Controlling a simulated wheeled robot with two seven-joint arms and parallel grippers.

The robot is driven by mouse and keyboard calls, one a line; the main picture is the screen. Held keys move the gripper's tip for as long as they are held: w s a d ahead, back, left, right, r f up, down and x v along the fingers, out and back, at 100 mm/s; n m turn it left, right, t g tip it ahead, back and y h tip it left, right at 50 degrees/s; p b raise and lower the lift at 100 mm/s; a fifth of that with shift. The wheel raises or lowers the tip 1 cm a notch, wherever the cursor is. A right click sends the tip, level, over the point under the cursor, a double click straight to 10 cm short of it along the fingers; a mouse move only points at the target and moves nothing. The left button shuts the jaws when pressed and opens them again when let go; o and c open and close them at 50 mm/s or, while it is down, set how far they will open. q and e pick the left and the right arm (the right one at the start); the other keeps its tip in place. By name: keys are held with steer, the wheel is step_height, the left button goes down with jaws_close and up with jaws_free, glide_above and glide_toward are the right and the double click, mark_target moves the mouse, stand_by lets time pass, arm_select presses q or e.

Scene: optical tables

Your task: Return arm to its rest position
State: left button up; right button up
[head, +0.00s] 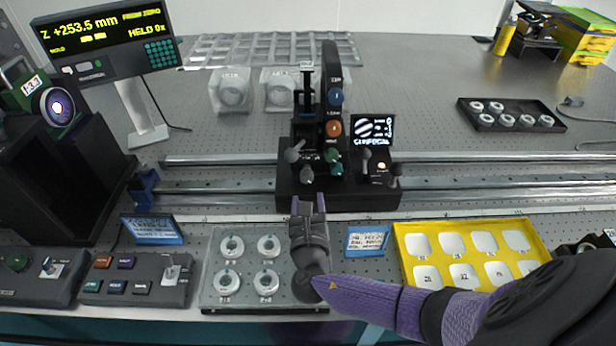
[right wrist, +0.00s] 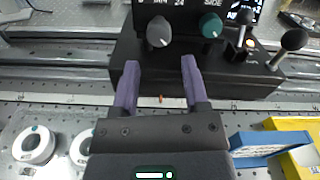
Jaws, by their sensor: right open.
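My right gripper (head: 308,205) is in front of the black instrument carriage (head: 350,198), over the right edge of the clear tray (head: 213,298) of white rings. In the right wrist view its two purple fingers (right wrist: 160,88) are spread apart with nothing between them. The fingers point toward the front of the carriage (right wrist: 130,55), below its grey and teal knobs. I cannot tell whether they touch it. My right forearm comes in from the lower right of the head view. My left gripper is not in view.
A yellow tray (head: 403,262) with white slots lies under and beside my forearm. A small blue-edged label card (head: 366,241) stands near the gripper. Rails (head: 480,176) cross the table. Control boxes (head: 135,290) sit at front left. A black tray (head: 548,127) of rings lies back right.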

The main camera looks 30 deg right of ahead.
steer(key=shift+v, duration=0.95)
steer(key=shift+f, duration=0.1)
